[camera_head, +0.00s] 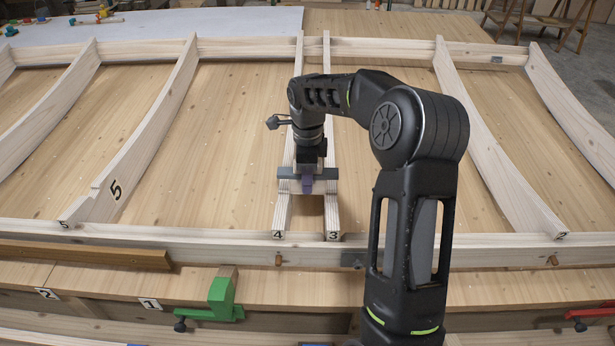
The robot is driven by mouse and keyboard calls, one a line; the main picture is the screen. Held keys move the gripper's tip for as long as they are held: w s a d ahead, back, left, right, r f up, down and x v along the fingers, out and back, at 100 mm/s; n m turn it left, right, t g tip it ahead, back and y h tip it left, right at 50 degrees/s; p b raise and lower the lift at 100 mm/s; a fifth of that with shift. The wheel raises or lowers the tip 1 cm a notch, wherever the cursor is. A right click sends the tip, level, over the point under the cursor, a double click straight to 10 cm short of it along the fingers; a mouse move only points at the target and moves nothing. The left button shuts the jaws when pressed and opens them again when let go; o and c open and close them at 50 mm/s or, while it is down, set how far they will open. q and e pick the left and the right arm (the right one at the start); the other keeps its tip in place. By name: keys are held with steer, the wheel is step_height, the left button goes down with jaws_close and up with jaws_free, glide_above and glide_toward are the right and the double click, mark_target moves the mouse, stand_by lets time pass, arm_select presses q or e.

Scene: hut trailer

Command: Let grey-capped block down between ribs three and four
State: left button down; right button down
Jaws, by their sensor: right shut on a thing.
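Rib four (283,212) and rib three (332,217) are two pale wooden ribs standing close together, with their numbers at the near ends. My right gripper (308,178) points down over the gap between them and is shut on the grey-capped block (325,187). The block's grey cap (328,173) reaches out to both sides across the ribs, and pale wood shows below it. The gripper hides the block's middle. I cannot tell whether the cap touches the ribs. My left gripper is not in view.
Rib five (120,165) curves away at the left, and more ribs (490,150) stand at the right. A near rail (200,236) crosses the front. A green clamp (219,300) and a red clamp (592,312) sit on the front edge. Bare wooden panel lies between the ribs.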

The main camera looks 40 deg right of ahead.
steer(key=shift+f+b, duration=1)
steer(key=shift+f, duration=0.85)
steer(key=shift+f, duration=0.1)
steer(key=shift+f+b, duration=0.75)
steer(key=shift+f, duration=0.15)
steer(key=shift+f, duration=0.1)
steer(key=shift+f+b, duration=0.8)
steer(key=shift+f, duration=0.2)
steer(key=shift+f+b, duration=0.5)
steer(key=shift+f, duration=0.2)
steer(key=c, duration=1)
jaws_free()
